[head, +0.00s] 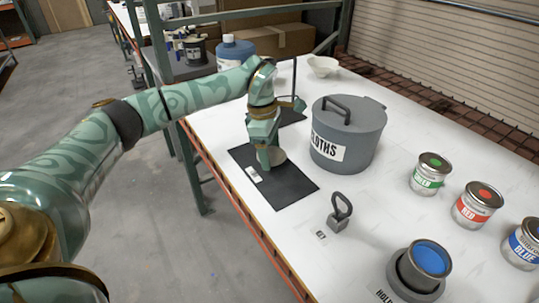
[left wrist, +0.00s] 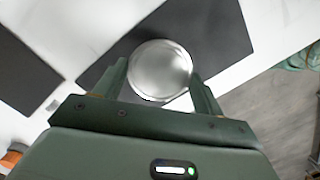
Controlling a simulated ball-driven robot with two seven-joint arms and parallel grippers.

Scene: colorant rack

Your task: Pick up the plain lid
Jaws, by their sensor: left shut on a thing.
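The plain lid (left wrist: 160,68) is a round, shiny metal disc in the left wrist view, between the two fingers of my left gripper (left wrist: 158,88). In the head view the lid (head: 278,157) shows as a pale edge beside the fingers, over the black mat (head: 292,189). My left gripper (head: 268,160) is shut on the lid and points down. Whether the lid touches the mat or hangs just above it, I cannot tell. The right gripper is not in view.
The grey CLOTHS bin (head: 347,140) stands close right of the gripper. A ring-handled weight (head: 338,220) and an open blue-filled can (head: 430,258) are nearer. GREEN (head: 430,175), RED (head: 476,206) and BLUE (head: 524,245) cans line the right. A bowl (head: 322,66) is at the back.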

